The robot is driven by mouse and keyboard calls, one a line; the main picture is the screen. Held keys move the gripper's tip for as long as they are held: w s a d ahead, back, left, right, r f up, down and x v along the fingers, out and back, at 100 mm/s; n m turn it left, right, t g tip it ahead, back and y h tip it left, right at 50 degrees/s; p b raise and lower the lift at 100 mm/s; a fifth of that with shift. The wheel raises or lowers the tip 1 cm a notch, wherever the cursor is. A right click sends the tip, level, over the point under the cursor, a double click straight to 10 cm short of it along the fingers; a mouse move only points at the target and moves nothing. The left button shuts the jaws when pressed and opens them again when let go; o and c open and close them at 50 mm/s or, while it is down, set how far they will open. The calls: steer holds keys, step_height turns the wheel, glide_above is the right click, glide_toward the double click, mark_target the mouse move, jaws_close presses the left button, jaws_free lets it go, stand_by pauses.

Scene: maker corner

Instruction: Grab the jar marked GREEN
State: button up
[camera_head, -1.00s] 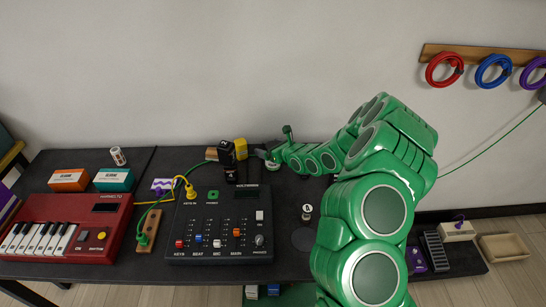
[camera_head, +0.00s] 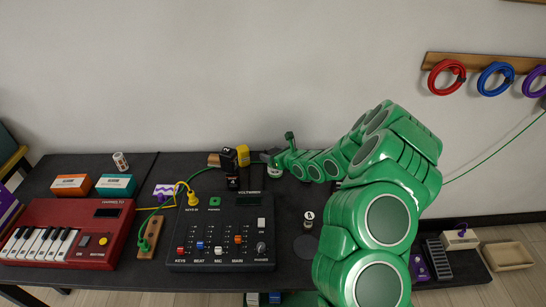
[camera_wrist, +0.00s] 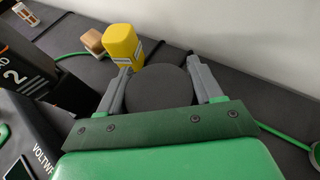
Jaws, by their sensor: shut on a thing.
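My gripper (camera_wrist: 162,92) is shut on a round, dark-topped thing (camera_wrist: 160,88), which looks like a jar seen from above. The two grey fingers press on its left and right sides. Its label is hidden in the wrist view, so I cannot read GREEN on it. In the head view my gripper (camera_head: 270,160) is at the back of the black table, just right of a yellow block-like container (camera_head: 243,155). What it holds is small and mostly hidden there. The yellow container also shows in the wrist view (camera_wrist: 122,44), close beside my left finger.
A black box marked 2 (camera_head: 230,165) stands left of the yellow container. The black mixer (camera_head: 205,250) lies in front. A small white-labelled cylinder (camera_head: 308,217) stands right of it. A red keyboard (camera_head: 65,215) is at left. A green cable (camera_wrist: 285,135) runs to the right.

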mark_target(272, 150)
steer(key=shift+r, duration=0.45)
step_height(272, 150, up, 2)
steer(key=shift+r, duration=0.1)
steer(key=s+r, duration=0.4)
steer(key=r, duration=0.1)
steer(key=shift+s+d+r, duration=0.1)
steer(key=shift+s+d, duration=0.1)
steer(key=shift+d, duration=0.2)
steer(key=s+d+r, duration=0.1)
steer(key=s+r, duration=0.3)
steer(key=s, duration=0.5)
steer(key=shift+s+d+r, duration=0.2)
steer(key=shift+r, duration=0.05)
